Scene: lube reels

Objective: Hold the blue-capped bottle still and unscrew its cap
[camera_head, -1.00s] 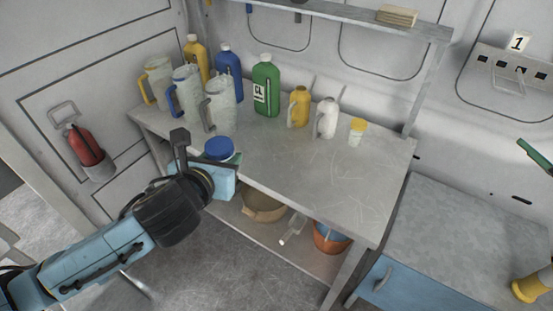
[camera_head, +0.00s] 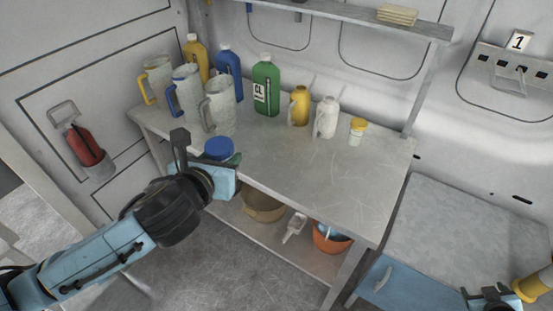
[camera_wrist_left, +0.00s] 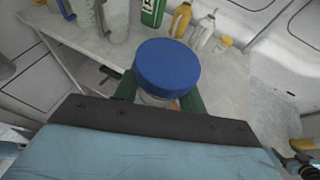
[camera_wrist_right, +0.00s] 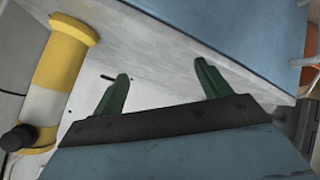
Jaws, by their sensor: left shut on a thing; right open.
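The blue-capped bottle shows mostly as its wide blue cap (camera_head: 219,149), near the table's front left edge. In the left wrist view the round cap (camera_wrist_left: 167,67) is on top, with a little of the clear body under it. My left gripper (camera_wrist_left: 158,98) is shut on the bottle's body below the cap, a green finger on each side. The bottle looks upright; its base is hidden. My right gripper (camera_wrist_right: 162,72) is open and empty, far from the bottle. In the head view only part of it (camera_head: 488,297) shows, at the bottom right.
Mugs (camera_head: 218,108), a green bottle (camera_head: 266,85) and smaller bottles stand along the back of the table (camera_head: 300,170). The table's middle is clear. A blue cabinet (camera_head: 400,290) stands at right. A yellow-and-white cylinder (camera_wrist_right: 55,80) is beside my right gripper. Bowls lie on the lower shelf.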

